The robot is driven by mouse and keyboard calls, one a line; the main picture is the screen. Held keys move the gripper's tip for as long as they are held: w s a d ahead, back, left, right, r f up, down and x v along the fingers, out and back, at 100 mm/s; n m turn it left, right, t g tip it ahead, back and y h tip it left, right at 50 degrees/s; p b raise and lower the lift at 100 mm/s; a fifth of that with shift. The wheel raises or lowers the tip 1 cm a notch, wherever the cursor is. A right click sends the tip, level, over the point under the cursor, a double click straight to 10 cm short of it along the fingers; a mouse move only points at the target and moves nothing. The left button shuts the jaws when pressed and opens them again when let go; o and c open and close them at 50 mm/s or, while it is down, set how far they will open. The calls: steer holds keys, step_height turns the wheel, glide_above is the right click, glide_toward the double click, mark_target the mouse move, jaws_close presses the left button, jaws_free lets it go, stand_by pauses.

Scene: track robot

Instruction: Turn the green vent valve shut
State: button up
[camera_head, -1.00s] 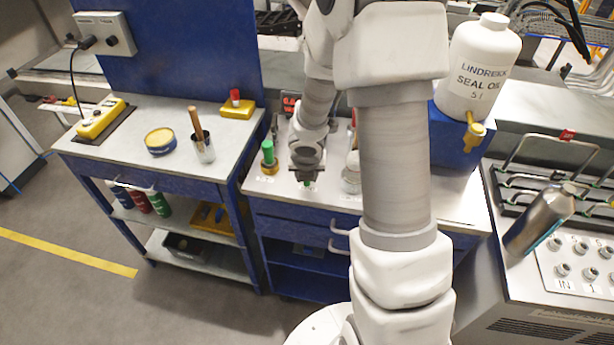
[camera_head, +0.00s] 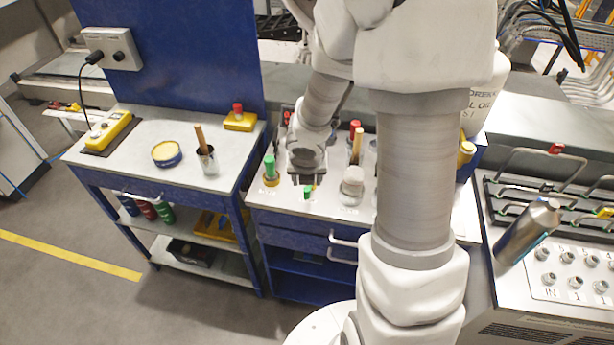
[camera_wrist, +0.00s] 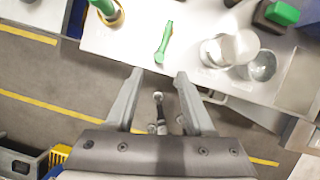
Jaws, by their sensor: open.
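A small green lever handle (camera_wrist: 164,42) lies flat on the white bench top (camera_wrist: 125,40). In the head view the green lever (camera_head: 308,192) shows just below my gripper (camera_head: 306,178). In the wrist view my gripper (camera_wrist: 158,77) is open and empty, its two fingers pointing toward the bench. The green lever is ahead of the fingertips, roughly in line with the gap between them and not touched. My gripper hides part of the bench behind it in the head view.
A green-topped post in a yellow ring (camera_head: 270,172) stands left of the lever. A white-lidded jar (camera_head: 352,182) stands close on the right. A red-topped item (camera_head: 355,130) is behind. My arm hides much of the white bottle (camera_head: 485,100).

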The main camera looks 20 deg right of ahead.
steer(key=p+v, duration=0.4)
steer(key=v, duration=0.4)
stand_by(0.4)
steer(key=s+d+r+m+h, duration=0.1)
steer(key=s+r+m, duration=0.2)
steer(key=r+m, duration=0.4)
steer(key=s+d+r+m+h, duration=0.1)
steer(key=s+r+m, duration=0.2)
steer(key=r+m, duration=0.5)
steer(key=s+a+r+m+y+b, duration=0.1)
steer(key=s+a+r+m, duration=0.1)
steer(key=m, duration=0.6)
steer(key=s+a+r+m+t+y+b, duration=0.1)
steer(key=s+a+m+y, duration=0.1)
steer(key=s+a+m, duration=0.2)
steer(key=s+m, duration=0.3)
steer(key=m, duration=0.1)
steer(key=shift+s+a+r+m+y, duration=0.25)
steer(key=shift+r+m+y, duration=0.05)
steer(key=shift+r+m, duration=0.1)
